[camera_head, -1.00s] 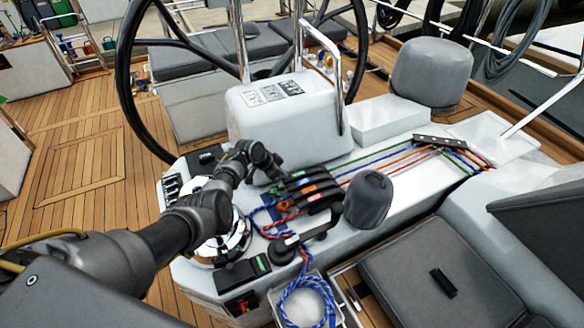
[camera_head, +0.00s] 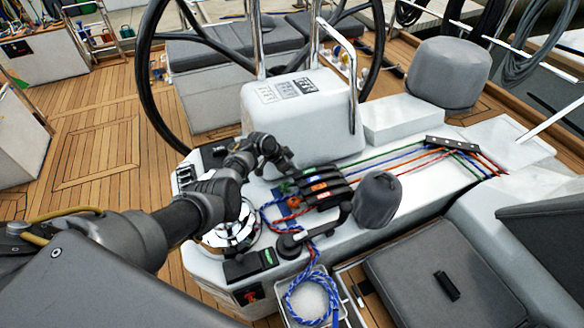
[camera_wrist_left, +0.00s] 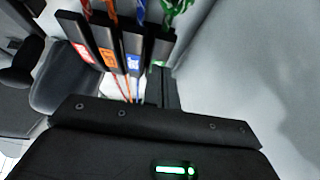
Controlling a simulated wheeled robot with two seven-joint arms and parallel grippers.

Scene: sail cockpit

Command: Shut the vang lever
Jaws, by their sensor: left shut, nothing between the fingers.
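A bank of black clutch levers (camera_head: 322,187) with coloured labels sits on the white console, with lines running through it. I cannot read which lever is the vang. The left wrist view shows levers with a red label (camera_wrist_left: 83,52), an orange label (camera_wrist_left: 107,58) and a blue label (camera_wrist_left: 133,62), and a lever on the green line (camera_wrist_left: 160,50). My left gripper (camera_head: 286,167) is shut and empty at the far left end of the bank, close to the green-line lever; its fingers (camera_wrist_left: 161,88) hide part of that end. Contact cannot be told. My right gripper is out of view.
A steering wheel (camera_head: 150,105) and a white pedestal (camera_head: 290,110) stand behind. A chrome winch (camera_head: 235,232) lies under my left forearm. A grey covered winch (camera_head: 377,200) and a black handle (camera_head: 292,243) are beside the bank.

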